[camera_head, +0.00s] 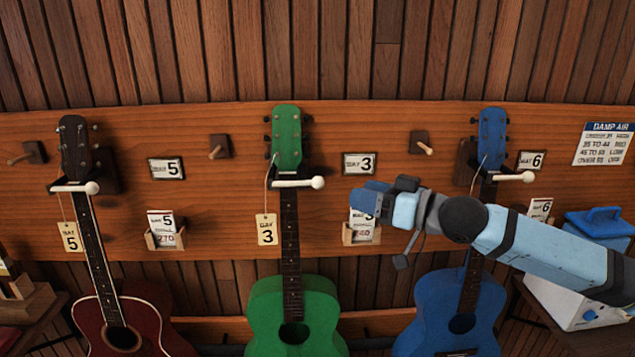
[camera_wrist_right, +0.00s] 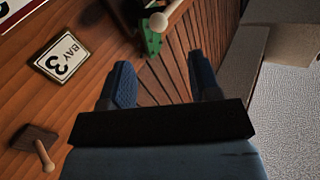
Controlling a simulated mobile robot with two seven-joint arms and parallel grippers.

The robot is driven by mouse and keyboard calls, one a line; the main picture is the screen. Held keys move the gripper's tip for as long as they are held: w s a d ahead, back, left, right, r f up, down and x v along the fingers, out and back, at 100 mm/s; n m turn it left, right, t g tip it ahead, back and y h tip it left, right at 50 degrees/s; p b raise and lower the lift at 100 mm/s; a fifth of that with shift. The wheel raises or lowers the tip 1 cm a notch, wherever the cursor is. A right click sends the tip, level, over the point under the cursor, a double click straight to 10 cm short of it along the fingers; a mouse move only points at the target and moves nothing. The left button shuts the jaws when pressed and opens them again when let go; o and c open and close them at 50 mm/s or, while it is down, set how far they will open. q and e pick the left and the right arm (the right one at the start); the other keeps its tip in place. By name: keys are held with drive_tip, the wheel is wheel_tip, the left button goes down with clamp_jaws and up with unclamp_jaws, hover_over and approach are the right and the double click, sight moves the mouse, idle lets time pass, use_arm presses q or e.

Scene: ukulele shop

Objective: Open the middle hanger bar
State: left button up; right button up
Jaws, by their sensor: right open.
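The middle hanger bar (camera_head: 296,184) is white with a round knob at its right end. It lies across the neck of the green ukulele (camera_head: 288,140), just below its head, and looks closed. My right gripper (camera_head: 366,200) is to the right of the knob and a little lower, apart from it. In the right wrist view the open, empty fingers (camera_wrist_right: 163,80) point toward the bar's knob (camera_wrist_right: 158,22) and the green head (camera_wrist_right: 151,38), which lie beyond the fingertips. My left gripper is not in view.
A dark red ukulele (camera_head: 122,338) hangs at left and a blue one (camera_head: 460,310) at right, each behind a white bar. My right forearm crosses in front of the blue one. A wooden peg (camera_head: 422,146) and the "3" plate (camera_head: 359,164) are near my gripper.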

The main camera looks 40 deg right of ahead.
sight(323, 182)
drive_tip(key=shift+p+x, duration=0.6)
drive_tip(key=shift+x, duration=1.95)
drive_tip(key=p+x, duration=0.1)
drive_tip(key=x, duration=0.2)
drive_tip(key=shift+w+a+r, duration=0.1)
drive_tip(key=shift+w, duration=0.25)
drive_tip(key=shift+x, duration=0.85)
drive_tip(key=shift+s, duration=0.1)
clamp_jaws()
